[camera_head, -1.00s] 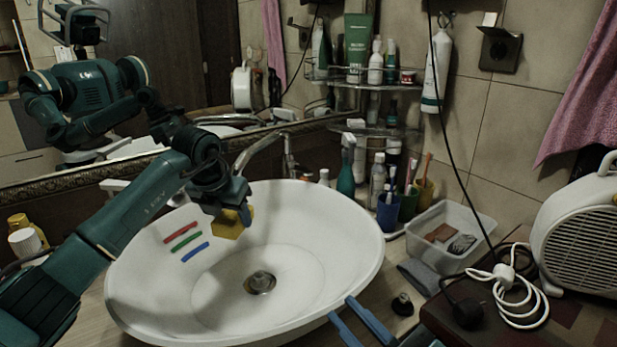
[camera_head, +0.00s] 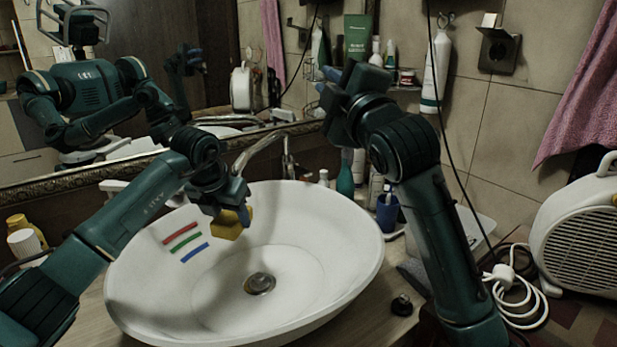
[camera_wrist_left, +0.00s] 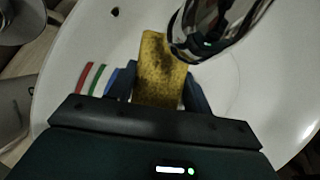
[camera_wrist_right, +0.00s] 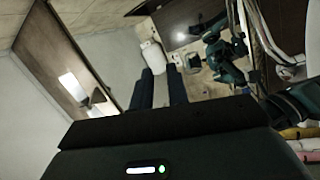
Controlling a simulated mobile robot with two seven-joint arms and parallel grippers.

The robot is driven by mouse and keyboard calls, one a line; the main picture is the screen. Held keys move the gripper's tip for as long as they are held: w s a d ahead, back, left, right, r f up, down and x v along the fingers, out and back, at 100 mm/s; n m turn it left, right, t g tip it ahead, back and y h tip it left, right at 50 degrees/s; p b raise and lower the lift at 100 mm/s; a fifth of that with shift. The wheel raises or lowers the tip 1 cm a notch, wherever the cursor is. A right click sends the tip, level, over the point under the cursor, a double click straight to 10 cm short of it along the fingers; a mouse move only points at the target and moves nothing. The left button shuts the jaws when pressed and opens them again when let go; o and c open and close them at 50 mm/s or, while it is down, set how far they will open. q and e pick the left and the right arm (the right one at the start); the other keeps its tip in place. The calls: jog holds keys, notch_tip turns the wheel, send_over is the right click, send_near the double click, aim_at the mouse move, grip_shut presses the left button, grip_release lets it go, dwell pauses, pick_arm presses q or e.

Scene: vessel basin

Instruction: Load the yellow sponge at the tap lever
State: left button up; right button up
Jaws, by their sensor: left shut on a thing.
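The yellow sponge (camera_head: 232,226) is held between the fingers of my left gripper (camera_head: 232,212), above the left inner side of the basin. In the left wrist view the sponge (camera_wrist_left: 158,68) has dark stains, and the chrome tap (camera_wrist_left: 218,25) covers part of its right edge. The tap also shows in the head view (camera_head: 262,148), behind the left gripper; I cannot make out its lever clearly. My right gripper (camera_head: 322,82) is raised high in front of the mirror and shelf. Its fingers are apart and empty in the right wrist view (camera_wrist_right: 161,88).
The white basin (camera_head: 345,255) has red, green and blue stripes (camera_head: 183,237) on its left inside wall. A blue cup (camera_head: 387,212) stands behind it, near my right arm. A dark stopper (camera_head: 402,305) lies at the right front. A white heater (camera_head: 580,235) and cable (camera_head: 515,295) are at right.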

aim_at(308, 175)
jog(key=w+d+r+n+h, duration=0.2)
jog(key=w+d+h, duration=0.3)
jog(key=w+d, duration=0.35)
jog(key=s+a+f+n+g+y, duration=0.1)
jog(key=a+f+n, duration=0.4)
jog(key=n, duration=0.4)
jog(key=s+a+f+n+y, duration=0.1)
jog(key=a+f+n, duration=0.2)
jog(key=a+n, duration=0.4)
jog(key=d+f+n+g+h, duration=0.1)
jog(key=d+f+n+g, duration=0.15)
jog(key=f+n, duration=1.6)
jog(key=shift+n+t, duration=0.25)
jog(key=shift+n, duration=0.3)
jog(key=x, duration=0.3)
jog(key=r+x, duration=0.1)
jog(key=x, duration=0.6)
jog(key=shift+w+d+r, duration=0.1)
jog(key=shift+w+r, duration=0.1)
jog(key=shift+w, duration=0.2)
jog(key=shift+c, duration=0.5)
grip_shut()
